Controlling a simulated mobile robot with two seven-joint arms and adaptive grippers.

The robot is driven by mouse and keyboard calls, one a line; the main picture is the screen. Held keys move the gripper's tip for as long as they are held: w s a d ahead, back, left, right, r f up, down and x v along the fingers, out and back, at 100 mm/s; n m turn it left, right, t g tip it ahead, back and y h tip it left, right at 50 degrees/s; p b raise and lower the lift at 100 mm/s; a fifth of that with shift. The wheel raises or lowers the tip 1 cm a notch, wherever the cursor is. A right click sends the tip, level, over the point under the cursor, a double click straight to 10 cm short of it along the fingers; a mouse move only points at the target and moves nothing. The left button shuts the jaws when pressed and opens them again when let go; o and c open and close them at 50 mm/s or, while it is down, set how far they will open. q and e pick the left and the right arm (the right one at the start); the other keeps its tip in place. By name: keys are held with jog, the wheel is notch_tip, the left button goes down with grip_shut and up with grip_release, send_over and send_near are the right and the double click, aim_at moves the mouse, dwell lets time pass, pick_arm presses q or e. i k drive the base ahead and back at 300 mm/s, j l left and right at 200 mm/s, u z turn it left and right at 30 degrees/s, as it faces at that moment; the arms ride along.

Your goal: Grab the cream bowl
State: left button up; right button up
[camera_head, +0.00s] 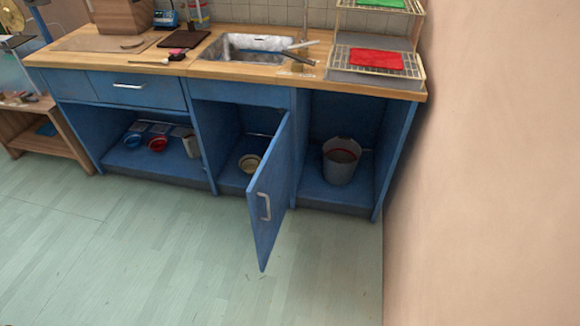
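A small cream bowl (249,163) sits on the floor of the middle cabinet compartment under the sink. It lies just left of the blue cabinet door (268,192), which stands open and swings out toward me. The bowl's near side shows; the door's edge is close to its right side. Neither of my grippers is in view.
The left compartment holds a blue bowl (133,140), a red bowl (157,144) and a white mug (191,146). A grey bucket (340,164) stands in the right compartment. The open door juts over the floor; the greenish floor (130,250) in front is clear. A wall (490,180) bounds the right.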

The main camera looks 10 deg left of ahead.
aim_at(249, 164)
jog(key=i+j+z, duration=0.1)
jog(key=z, duration=0.3)
jog(key=j+z, duration=0.25)
jog(key=z, duration=0.15)
jog(key=j+z, duration=0.25)
jog(key=z, duration=0.15)
jog(key=j+z, duration=0.2)
jog(key=z, duration=0.2)
jog(key=k+j, duration=0.1)
jog(key=j, duration=1.15)
jog(key=k+j, duration=0.15)
jog(key=j, duration=1.1)
jog(key=k+j, duration=0.15)
jog(key=j, duration=0.45)
